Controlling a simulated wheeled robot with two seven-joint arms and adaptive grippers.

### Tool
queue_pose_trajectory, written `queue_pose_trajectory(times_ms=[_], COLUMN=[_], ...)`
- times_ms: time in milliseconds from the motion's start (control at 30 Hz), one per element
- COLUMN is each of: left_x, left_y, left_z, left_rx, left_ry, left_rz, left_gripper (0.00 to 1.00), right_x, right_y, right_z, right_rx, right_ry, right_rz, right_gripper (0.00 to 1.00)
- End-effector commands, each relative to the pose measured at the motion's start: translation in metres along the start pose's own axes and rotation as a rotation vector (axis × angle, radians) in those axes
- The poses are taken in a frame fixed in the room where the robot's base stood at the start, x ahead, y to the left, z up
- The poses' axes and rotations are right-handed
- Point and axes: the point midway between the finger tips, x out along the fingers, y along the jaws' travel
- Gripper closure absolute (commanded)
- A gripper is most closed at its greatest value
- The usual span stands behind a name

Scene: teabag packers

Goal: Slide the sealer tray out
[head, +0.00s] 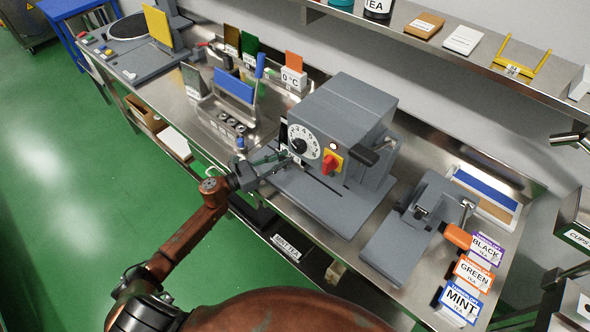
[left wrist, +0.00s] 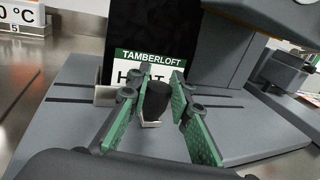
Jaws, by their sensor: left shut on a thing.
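The grey sealer (head: 345,130) with a white numbered dial and a red knob stands on the steel bench. My left gripper (head: 283,161) is at its left front side, low near the base. In the left wrist view the green-padded fingers of my left gripper (left wrist: 156,100) are around a dark upright knob (left wrist: 157,96). The knob stands on a pale metal piece (left wrist: 150,123) of the tray, and a black bag (left wrist: 150,62) labelled TAMBERLOFT stands behind it. Most of the tray is hidden by the fingers and bag. My right gripper is not in view.
A grey press-like machine (head: 412,225) stands to the sealer's right, with BLACK, GREEN and MINT label cards (head: 460,303) beyond. A metal fixture with a blue panel (head: 233,88) is on the left. A shelf (head: 455,52) runs above the back. The green floor in front is open.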

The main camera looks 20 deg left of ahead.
Motion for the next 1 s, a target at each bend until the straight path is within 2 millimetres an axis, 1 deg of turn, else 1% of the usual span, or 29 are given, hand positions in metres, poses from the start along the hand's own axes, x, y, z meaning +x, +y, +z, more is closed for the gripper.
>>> queue_pose_trajectory(times_ms=[33, 200, 300, 600, 933, 967, 1000], left_x=[-0.002, -0.009, -0.012, -0.016, -0.017, -0.017, -0.017], left_y=[0.009, 0.029, 0.037, 0.048, 0.051, 0.051, 0.052], left_z=[-0.005, -0.004, -0.003, -0.001, 0.001, 0.001, 0.001], left_rx=[0.001, 0.0, 0.0, -0.001, 0.0, 0.0, 0.0], left_ry=[0.001, 0.002, 0.001, 0.001, 0.0, 0.0, 0.0], left_rz=[0.001, 0.001, 0.002, 0.002, 0.007, 0.008, 0.008], left_gripper=[1.0, 1.0, 1.0, 1.0, 1.0, 0.8, 0.77], right_x=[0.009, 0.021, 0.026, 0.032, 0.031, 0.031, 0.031], right_y=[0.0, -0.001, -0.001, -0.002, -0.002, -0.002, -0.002], right_z=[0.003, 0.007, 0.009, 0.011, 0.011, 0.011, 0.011], right_rx=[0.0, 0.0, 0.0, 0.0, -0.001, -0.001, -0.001], right_ry=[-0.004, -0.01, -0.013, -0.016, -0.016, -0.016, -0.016], right_rz=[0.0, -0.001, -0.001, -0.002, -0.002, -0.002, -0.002], right_gripper=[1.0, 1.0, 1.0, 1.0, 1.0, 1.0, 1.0])
